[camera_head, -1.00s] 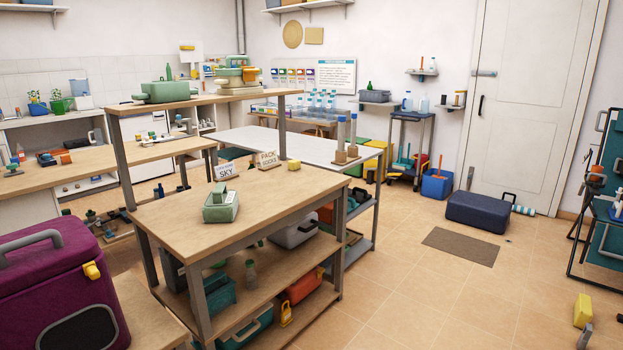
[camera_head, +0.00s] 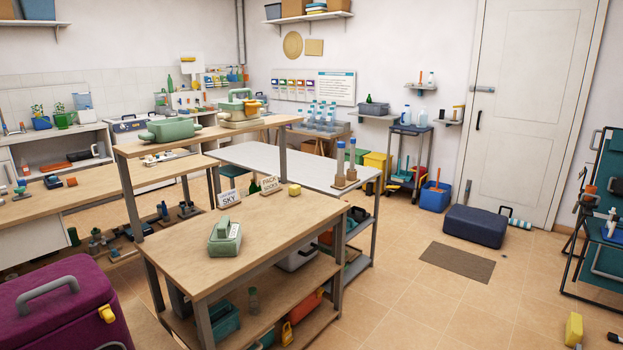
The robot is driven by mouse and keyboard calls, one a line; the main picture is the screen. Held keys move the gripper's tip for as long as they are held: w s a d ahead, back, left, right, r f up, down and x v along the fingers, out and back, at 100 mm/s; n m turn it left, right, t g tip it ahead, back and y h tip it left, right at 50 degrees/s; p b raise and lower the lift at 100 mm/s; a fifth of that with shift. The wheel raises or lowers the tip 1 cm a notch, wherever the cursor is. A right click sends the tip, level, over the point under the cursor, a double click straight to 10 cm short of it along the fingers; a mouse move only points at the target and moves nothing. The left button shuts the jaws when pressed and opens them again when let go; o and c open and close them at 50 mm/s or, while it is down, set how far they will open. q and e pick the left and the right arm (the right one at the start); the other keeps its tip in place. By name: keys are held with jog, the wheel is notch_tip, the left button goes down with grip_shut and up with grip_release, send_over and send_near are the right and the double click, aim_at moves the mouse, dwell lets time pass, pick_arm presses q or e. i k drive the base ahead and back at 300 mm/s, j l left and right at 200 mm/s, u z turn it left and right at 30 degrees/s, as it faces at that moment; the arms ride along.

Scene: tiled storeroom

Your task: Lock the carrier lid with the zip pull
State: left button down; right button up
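A purple carrier (camera_head: 62,303) with a grey lid handle (camera_head: 47,286) stands at the lower left, cut off by the picture's edge. A yellow piece (camera_head: 107,312), perhaps a zip pull or latch, sits on its right front edge. The lid looks down, but I cannot tell if it is locked. Neither of my grippers shows in the head view.
A wooden workbench (camera_head: 259,233) with a green device (camera_head: 225,238) and small signs stands in the middle. A dark blue case (camera_head: 475,227) lies on the floor near the white door (camera_head: 510,120). A brown mat (camera_head: 457,262) lies before it. The tiled floor at the right is mostly open.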

aim_at(105, 313)
jog(key=u, duration=1.5)
